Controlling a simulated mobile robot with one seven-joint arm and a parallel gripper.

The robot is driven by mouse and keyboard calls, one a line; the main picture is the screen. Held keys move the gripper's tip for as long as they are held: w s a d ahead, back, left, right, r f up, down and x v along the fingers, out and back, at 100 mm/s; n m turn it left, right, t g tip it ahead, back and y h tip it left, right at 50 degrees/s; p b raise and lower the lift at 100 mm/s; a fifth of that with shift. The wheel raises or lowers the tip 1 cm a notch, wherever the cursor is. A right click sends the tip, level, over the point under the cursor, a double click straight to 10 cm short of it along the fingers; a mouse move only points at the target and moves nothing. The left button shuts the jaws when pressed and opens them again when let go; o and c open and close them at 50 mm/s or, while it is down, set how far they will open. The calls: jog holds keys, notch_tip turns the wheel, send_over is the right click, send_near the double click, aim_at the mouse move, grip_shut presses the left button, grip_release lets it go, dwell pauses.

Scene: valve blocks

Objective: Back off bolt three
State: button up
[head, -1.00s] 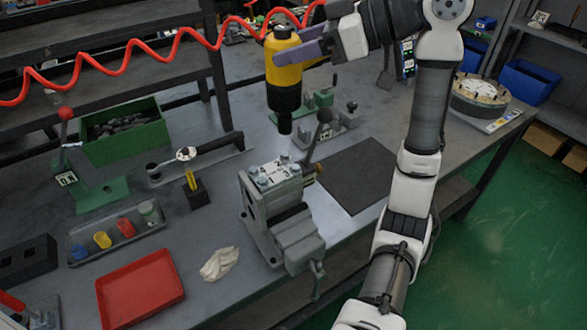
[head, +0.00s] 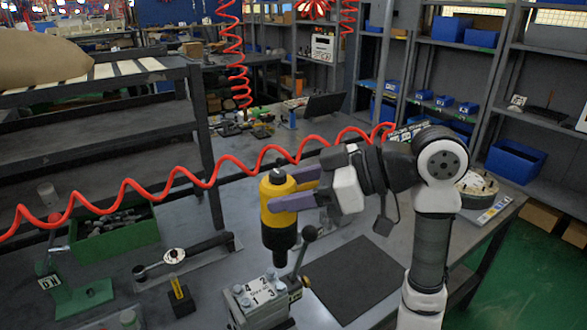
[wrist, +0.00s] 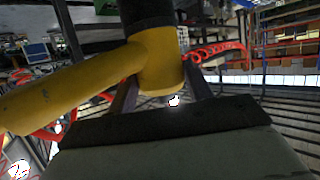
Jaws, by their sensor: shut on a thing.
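A yellow power tool (head: 277,207) with a black lower end hangs upright in the head view. My gripper (head: 297,188) is shut on its body, its purple fingers on either side. The tool also shows in the wrist view (wrist: 158,62), with a yellow handle running left. The valve block (head: 262,299) sits below, with bolts at its top corners around a plate numbered 1 to 4. Bolt three (head: 281,290) is at the right of the plate's lower row. The tool's tip is above the block's back right part and looks apart from it; the exact gap cannot be told.
A lever with a black knob (head: 309,233) rises just right of the tool tip. A red coiled hose (head: 215,183) crosses behind. A dark mat (head: 352,277) lies clear on the right. A torque wrench (head: 190,252), a green bin (head: 117,238) and a green stand (head: 78,292) are at left.

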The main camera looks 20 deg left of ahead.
aim_at(296, 227)
jog(key=shift+s, duration=0.2)
dwell(0.3)
jog(key=shift+f+b, duration=1.95)
jog(key=shift+f, duration=0.4)
jog(key=shift+f+b, duration=0.9)
jog(key=shift+f, duration=0.3)
dwell(1.8)
